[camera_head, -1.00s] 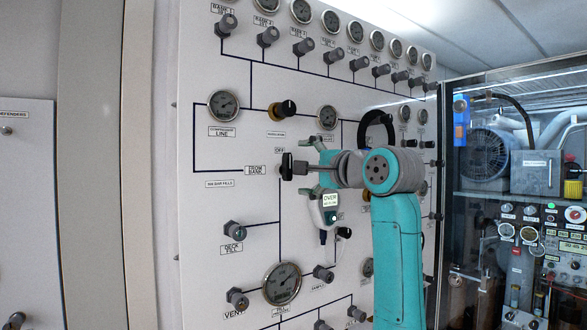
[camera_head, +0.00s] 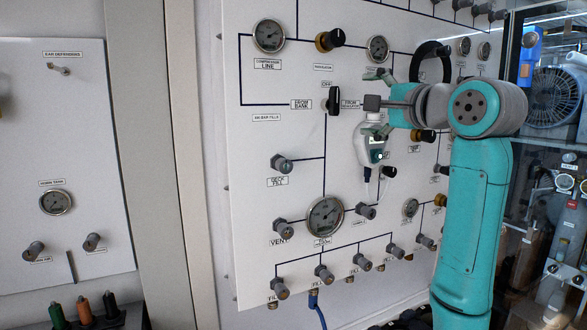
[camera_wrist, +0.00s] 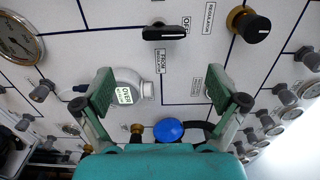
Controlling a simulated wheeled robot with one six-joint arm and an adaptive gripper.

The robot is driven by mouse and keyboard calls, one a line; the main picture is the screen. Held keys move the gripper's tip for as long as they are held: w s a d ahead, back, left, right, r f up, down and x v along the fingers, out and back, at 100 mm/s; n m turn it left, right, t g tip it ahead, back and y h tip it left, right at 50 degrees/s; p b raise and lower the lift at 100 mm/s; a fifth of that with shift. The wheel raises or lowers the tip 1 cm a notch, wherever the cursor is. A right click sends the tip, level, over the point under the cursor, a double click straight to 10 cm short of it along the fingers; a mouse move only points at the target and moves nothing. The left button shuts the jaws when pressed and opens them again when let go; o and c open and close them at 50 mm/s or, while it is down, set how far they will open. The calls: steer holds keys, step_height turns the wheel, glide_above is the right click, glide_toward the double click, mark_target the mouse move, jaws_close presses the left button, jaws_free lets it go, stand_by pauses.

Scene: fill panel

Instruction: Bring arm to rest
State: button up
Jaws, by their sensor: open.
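My gripper (camera_head: 377,103) is open and empty in front of the white fill panel (camera_head: 285,205). Its two fingers also show spread in the wrist view (camera_wrist: 160,85). A black selector handle (camera_head: 334,100) sits on the panel just left of the fingertips, upright in the head view and apart from them. In the wrist view the handle (camera_wrist: 166,33) lies beyond the fingertips. My teal arm reaches in from the lower right and hides part of the panel.
A white handheld meter (camera_head: 368,150) with a lit display is beside the lower finger. A black knob (camera_head: 330,39), valves and gauges (camera_head: 326,217) stick out of the panel. A glazed cabinet stands at the right. A second panel (camera_head: 70,170) is at the left.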

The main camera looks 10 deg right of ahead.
step_height(320, 180, down, 27)
steer(key=w+h, duration=0.2)
steer(key=w, duration=0.1)
steer(key=s+f+n+h, duration=0.1)
steer(key=s+f, duration=0.3)
steer(key=f, duration=0.4)
steer(key=s+a+f+n, duration=0.1)
steer(key=s+f, duration=0.3)
steer(key=f, duration=0.5)
steer(key=s+f+n+h, duration=0.1)
steer(key=s+f, duration=0.3)
steer(key=f, duration=0.4)
steer(key=s+a+f+n+h, duration=0.1)
steer(key=s+f, duration=0.4)
steer(key=s, duration=0.3)
steer(key=s+f+n+g, duration=0.1)
steer(key=s+f+n, duration=0.1)
steer(key=s+f, duration=0.35)
steer(key=s+a+f+n+h, duration=0.1)
steer(key=s+f, duration=0.2)
steer(key=s, duration=0.7)
steer(key=s+r+n, duration=0.1)
steer(key=s+n, duration=0.2)
steer(key=s, duration=0.9)
steer(key=s+a+r+n+g, duration=0.1)
steer(key=s+n, duration=0.3)
steer(key=s, duration=0.7)
steer(key=shift+s+a+r, duration=0.2)
steer(key=shift+s+r, duration=0.15)
steer(key=shift+r, duration=0.25)
